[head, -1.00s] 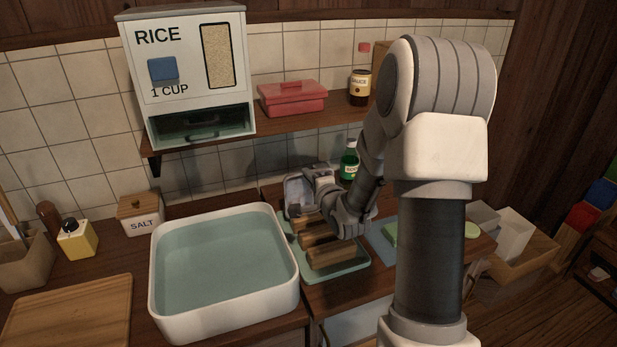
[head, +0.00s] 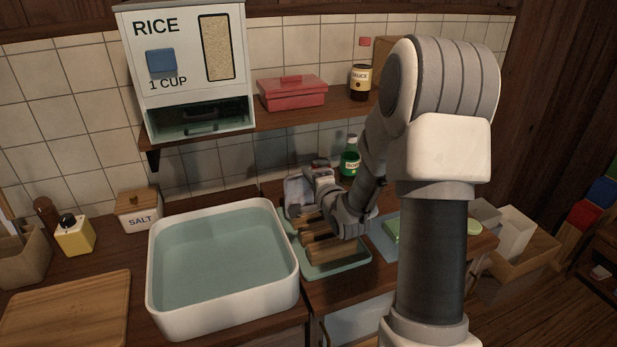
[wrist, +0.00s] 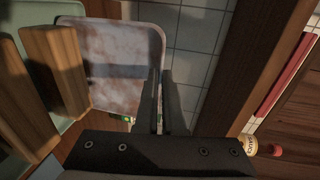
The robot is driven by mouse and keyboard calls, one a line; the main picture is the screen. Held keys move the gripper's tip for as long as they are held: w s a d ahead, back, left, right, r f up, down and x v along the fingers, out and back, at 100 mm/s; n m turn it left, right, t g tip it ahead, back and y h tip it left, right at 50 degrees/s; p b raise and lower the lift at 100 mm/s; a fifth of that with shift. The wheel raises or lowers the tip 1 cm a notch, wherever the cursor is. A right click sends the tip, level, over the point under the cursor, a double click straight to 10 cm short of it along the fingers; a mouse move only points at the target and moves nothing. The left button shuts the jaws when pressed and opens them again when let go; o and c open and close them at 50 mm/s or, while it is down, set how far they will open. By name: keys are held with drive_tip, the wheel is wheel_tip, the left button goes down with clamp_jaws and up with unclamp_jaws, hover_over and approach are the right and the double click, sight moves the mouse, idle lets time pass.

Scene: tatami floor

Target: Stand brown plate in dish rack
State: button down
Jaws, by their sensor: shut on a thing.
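The plate (wrist: 115,60) shows in the wrist view as a rounded square with a mottled, pinkish-grey face. My gripper (wrist: 160,85) is shut on it at its right edge. In the head view the plate (head: 294,188) is held upright or steeply tilted at the far left end of the dish rack, partly hidden by my gripper. The dish rack has thick wooden slats (head: 318,228) on a pale green tray (head: 345,264). In the wrist view the slats (wrist: 62,75) are just left of the plate and overlap its edge. I cannot tell whether the plate touches them.
A white basin of water (head: 165,300) stands left of the rack. A green bottle (head: 349,160) stands behind it. A shelf above holds the rice dispenser (head: 190,95), a red box (head: 292,92) and a sauce bottle (head: 360,82). A blue mat (head: 383,242) lies right of the rack.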

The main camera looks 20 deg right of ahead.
drive_tip(key=shift+f+b, duration=0.55)
drive_tip(key=shift+b, duration=0.1)
idle(0.8)
drive_tip(key=c, duration=0.9)
unclamp_jaws()
drive_tip(key=shift+c, duration=0.2)
drive_tip(key=shift+s, duration=0.2)
